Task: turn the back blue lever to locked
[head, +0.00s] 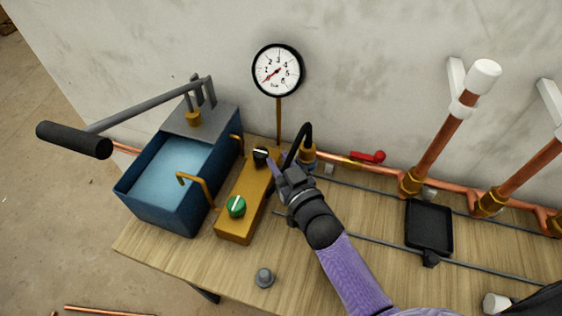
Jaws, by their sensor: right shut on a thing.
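My right gripper (281,172) reaches in from the lower right to the back end of the brass block. It is shut, and its fingers and wrist hide most of what they hold. The lever's full shape and angle cannot be made out. A black knob (261,157) with a white mark sits on the block just left of the fingertips. My left gripper is not in view.
The brass block (232,225) carries a green knob (236,206) in front. A blue water tank (160,206) with a pump handle (75,140) stands left. A gauge (278,70), copper pipes (443,135), a red lever (368,156) and a black tray (429,226) are nearby. The front bench (190,256) has free room.

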